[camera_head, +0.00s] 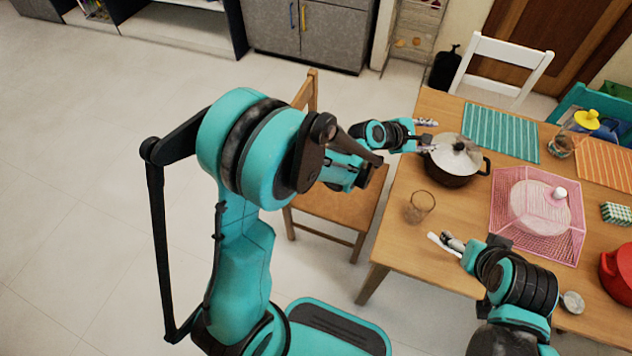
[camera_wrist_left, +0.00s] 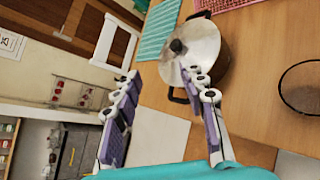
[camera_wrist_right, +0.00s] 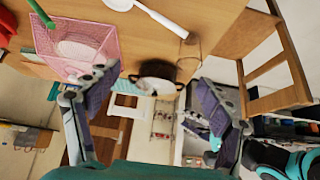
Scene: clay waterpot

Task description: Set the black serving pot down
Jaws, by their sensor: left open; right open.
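The black serving pot (camera_head: 452,180) with a silver lid stands upright on the wooden table (camera_head: 408,240) near its left side. My left gripper (camera_head: 430,136) is open at the pot's left side. In the left wrist view (camera_wrist_left: 163,76) one finger overlaps the pot (camera_wrist_left: 226,60) near its handle, and nothing is gripped; whether it touches I cannot tell. My right gripper (camera_head: 447,241) is open and empty over the table's front, apart from the pot. The pot also shows in the right wrist view (camera_wrist_right: 157,91), well beyond the fingers (camera_wrist_right: 152,78).
A clear glass (camera_head: 419,207) stands in front of the pot. A pink mesh cover (camera_head: 510,238) is to the pot's right, with a teal striped mat (camera_head: 502,132) behind. A red pot (camera_head: 618,275) sits at far right. A wooden chair (camera_head: 335,212) stands left of the table.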

